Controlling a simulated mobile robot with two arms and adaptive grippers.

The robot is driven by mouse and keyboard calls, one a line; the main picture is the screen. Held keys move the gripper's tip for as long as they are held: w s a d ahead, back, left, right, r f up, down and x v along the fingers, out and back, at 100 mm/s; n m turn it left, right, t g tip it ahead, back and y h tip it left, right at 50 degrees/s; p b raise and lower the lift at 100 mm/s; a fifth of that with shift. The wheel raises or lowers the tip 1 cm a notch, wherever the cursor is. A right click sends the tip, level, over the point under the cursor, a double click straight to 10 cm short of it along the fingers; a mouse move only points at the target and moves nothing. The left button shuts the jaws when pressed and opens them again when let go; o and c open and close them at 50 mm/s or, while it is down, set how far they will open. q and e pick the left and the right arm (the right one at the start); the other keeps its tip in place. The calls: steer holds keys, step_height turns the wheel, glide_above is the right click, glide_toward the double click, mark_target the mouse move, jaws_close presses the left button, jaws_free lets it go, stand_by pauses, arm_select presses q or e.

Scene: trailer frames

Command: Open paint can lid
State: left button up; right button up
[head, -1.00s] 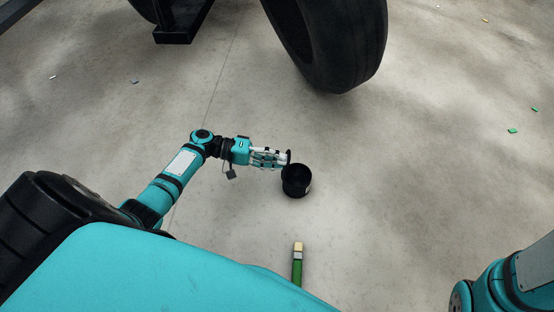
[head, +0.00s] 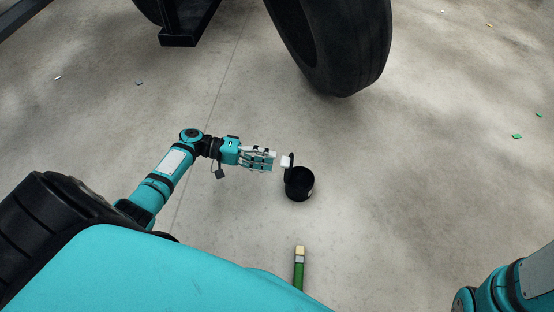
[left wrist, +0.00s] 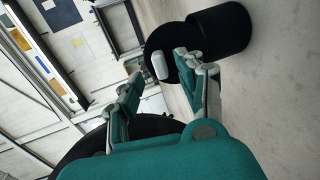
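The black paint can (head: 299,185) stands on the floor with its dark inside showing. Its black lid (head: 291,160) stands up on edge at the can's left rim, with a white handle (head: 286,162) facing my left gripper. My left gripper (head: 274,159) is just left of the handle, with a small gap between them. In the left wrist view the fingers are spread and empty. The handle (left wrist: 159,66) shows between and beyond the fingertips, against the round lid (left wrist: 163,41), beside the can (left wrist: 222,30). My right gripper is out of view.
A brush with a green handle (head: 298,274) lies on the floor in front of the can. A large black tyre (head: 345,50) stands behind it. Small scraps lie about. The concrete floor right of the can is clear.

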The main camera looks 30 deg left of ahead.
arm_select(q)
steer(key=v, duration=0.8)
stand_by(0.4)
